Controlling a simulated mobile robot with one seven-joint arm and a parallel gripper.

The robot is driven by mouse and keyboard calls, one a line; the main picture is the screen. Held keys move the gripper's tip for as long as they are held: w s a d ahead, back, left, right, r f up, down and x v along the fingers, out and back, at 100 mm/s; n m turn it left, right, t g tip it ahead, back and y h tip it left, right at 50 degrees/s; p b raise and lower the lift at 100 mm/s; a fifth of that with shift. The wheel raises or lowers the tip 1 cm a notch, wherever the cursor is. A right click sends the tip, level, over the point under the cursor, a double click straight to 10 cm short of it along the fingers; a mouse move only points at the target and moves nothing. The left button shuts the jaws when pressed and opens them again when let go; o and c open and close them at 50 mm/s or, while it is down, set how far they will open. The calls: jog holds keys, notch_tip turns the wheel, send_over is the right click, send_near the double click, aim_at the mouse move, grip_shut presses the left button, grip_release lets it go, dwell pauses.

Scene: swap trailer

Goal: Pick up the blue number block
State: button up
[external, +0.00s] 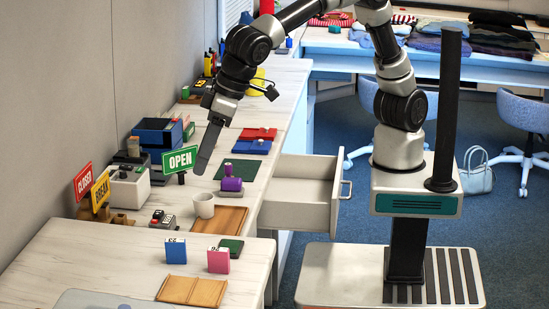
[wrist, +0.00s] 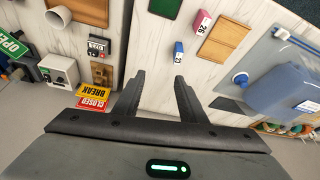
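The blue number block (external: 175,251) stands upright on the near part of the white counter, beside a wooden tray. In the wrist view the blue block (wrist: 179,49) is above and just right of the right fingertip. My gripper (external: 201,168) is above the counter by the green OPEN sign, behind the blue block and apart from it. In the wrist view my gripper (wrist: 159,76) has its fingers spread with nothing between them. The number on the block is too small to read surely.
A pink number block (external: 218,261) stands right of the blue one. A wooden tray (external: 192,291) lies in front. A white cup (external: 204,205), a purple-handled stamp (external: 231,184) and signs (external: 83,182) stand farther back. A drawer (external: 302,190) is pulled out at the right.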

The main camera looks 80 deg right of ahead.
send_near(178, 240)
jog(key=x, duration=0.4)
jog(key=shift+a+b, duration=0.2)
jog(key=shift+b, duration=0.1)
jog(key=shift+d+x, duration=0.2)
jog(key=shift+x, duration=2.85)
grip_shut()
